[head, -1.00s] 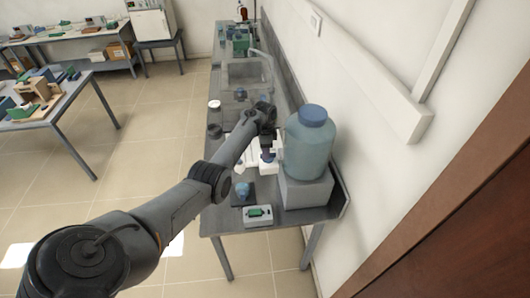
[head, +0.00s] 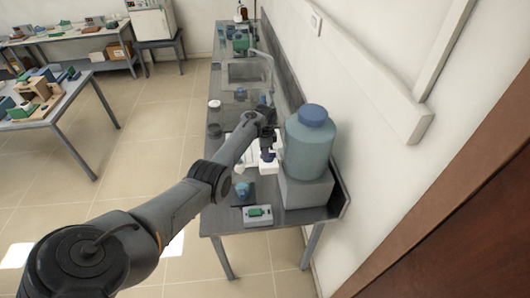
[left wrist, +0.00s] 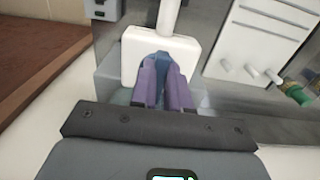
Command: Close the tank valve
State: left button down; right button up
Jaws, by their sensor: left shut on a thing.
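The tank (head: 306,150) is a translucent blue-green bottle with a blue cap, standing on a grey block at the right side of the bench. My left gripper (head: 268,156) is beside the tank, on its left, low in front of a white block (head: 268,166). In the left wrist view its two purple fingers (left wrist: 164,85) are shut on a small blue part (left wrist: 162,60), which looks like the valve handle. The white block (left wrist: 136,62) is right behind that part. The valve's body is mostly hidden by the fingers. My right gripper is not in view.
The grey bench (head: 222,222) holds a small device with a green top (head: 258,213), a blue item (head: 242,189) and a sink farther back. The wall is close on the right. The floor to the left is open, with another table (head: 60,110) beyond.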

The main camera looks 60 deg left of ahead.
pick_arm(q)
jog(key=n+p, duration=0.2)
jog(key=n, duration=0.1)
jog(key=shift+d+r+n+p, duration=0.15)
jog(key=shift+d+n+p, duration=0.05)
jog(key=shift+n+p, duration=0.1)
jog(key=n, duration=0.1)
jog(key=n+p, duration=0.1)
jog(key=n, duration=0.2)
jog(key=shift+d+n, duration=0.3)
jog(key=n+p, duration=0.1)
jog(key=n, duration=0.3)
jog(key=shift+w+d, duration=0.1)
jog(key=shift+d, duration=0.1)
jog(key=n, duration=0.4)
jog(key=n+b, duration=0.1)
jog(key=shift+w+d+f+n, duration=0.15)
jog(key=shift+w+f+n, duration=0.1)
jog(key=shift+n, duration=0.15)
jog(key=c, duration=1.1)
grip_release()
jog(key=shift+r, duration=0.1)
